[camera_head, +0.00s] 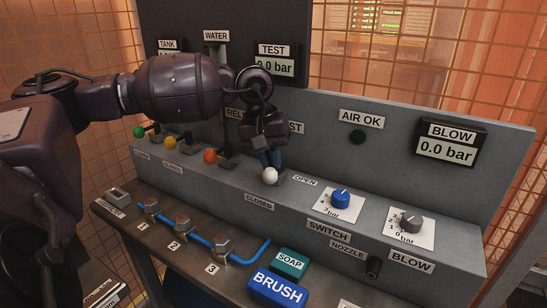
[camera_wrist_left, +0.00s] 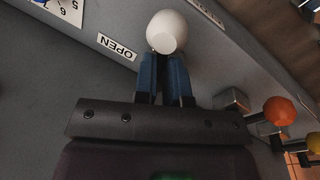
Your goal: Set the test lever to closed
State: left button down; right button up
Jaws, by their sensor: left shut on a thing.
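The test lever's white knob (camera_head: 269,176) stands in front of the partly hidden label ending in "ST" on the panel. The "CLOSED" label (camera_head: 259,202) is below it and the "OPEN" label (camera_head: 305,181) is to its right. My left gripper (camera_head: 269,158) reaches down from above, its blue fingers shut on the lever at the knob. In the left wrist view the white knob (camera_wrist_left: 166,32) sits at the tips of the closed fingers (camera_wrist_left: 164,65), with the "OPEN" label (camera_wrist_left: 117,46) at its left. The lever's shaft is hidden. My right gripper is not in view.
Orange (camera_head: 210,155), yellow (camera_head: 170,142) and green (camera_head: 139,132) lever knobs stand to the left. Blue (camera_head: 340,199) and grey (camera_head: 410,222) dials lie to the right. The TEST display (camera_head: 274,64) reads 0.0 bar. Fittings with a blue hose and SOAP and BRUSH blocks (camera_head: 278,288) lie in front.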

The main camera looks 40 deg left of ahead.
pick_arm(q)
jog(key=m, duration=0.1)
jog(key=s+f+m+g, duration=0.1)
jog(key=m, duration=0.1)
jog(key=shift+a, duration=0.15)
jog(key=shift+a+m, duration=0.1)
jog(key=shift+m, duration=0.3)
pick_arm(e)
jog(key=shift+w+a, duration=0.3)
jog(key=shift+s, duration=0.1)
pick_arm(q)
jog(key=c, duration=1.4)
grip_release()
jog(key=shift+o, duration=1.1)
jog(key=shift+s+r, duration=0.15)
jog(key=shift+r, duration=0.05)
jog(key=shift+s+a+r, duration=0.1)
jog(key=shift+r, duration=0.05)
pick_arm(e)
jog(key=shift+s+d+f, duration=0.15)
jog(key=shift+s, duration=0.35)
